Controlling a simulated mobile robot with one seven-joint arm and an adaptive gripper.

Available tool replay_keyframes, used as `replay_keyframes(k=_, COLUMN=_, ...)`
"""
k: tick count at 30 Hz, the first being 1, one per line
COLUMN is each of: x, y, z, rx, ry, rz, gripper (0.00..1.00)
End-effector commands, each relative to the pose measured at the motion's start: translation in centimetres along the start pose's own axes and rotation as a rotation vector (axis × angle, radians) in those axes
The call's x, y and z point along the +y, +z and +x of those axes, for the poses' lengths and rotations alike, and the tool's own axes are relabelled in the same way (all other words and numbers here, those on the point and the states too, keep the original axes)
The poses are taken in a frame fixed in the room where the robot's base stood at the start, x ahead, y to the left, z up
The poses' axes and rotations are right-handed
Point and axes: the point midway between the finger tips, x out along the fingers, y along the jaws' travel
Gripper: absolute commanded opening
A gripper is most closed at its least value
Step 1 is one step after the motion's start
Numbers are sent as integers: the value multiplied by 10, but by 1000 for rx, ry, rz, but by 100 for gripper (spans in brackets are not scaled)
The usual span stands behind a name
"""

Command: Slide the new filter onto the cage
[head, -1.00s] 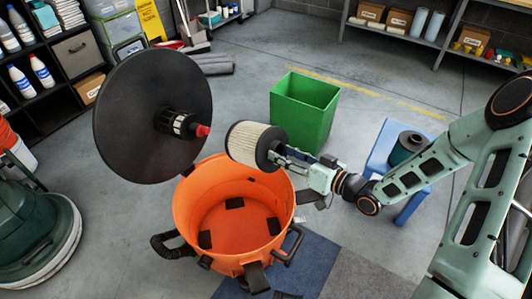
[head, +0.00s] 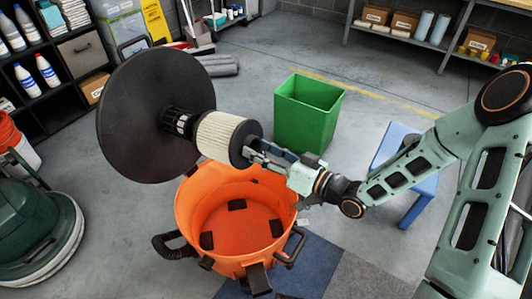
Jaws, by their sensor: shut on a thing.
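My gripper (head: 254,152) is shut on the new filter (head: 219,136), a cream pleated cylinder with a black end cap. It holds the filter by the cap side, above the orange drum. The black cage (head: 177,122) sticks out from the centre of the large dark disc (head: 138,115), at left. The filter's far end is at the cage's outer end and covers its red tip. The cage's base part still shows between filter and disc. How far the cage reaches inside the filter is hidden.
The open orange drum (head: 190,225) stands below, with a hose at its left. A green bin (head: 310,118) stands behind my gripper. A blue stool (head: 425,190) is partly behind my arm. A green floor machine (head: 35,235) stands at left.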

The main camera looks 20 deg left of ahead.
Motion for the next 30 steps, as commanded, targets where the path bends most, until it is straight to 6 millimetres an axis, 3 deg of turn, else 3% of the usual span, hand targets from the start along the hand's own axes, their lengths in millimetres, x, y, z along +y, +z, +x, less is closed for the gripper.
replay_keyframes(k=30, x=-1, y=11, z=71, rx=2, ry=-3, rz=-1, gripper=0)
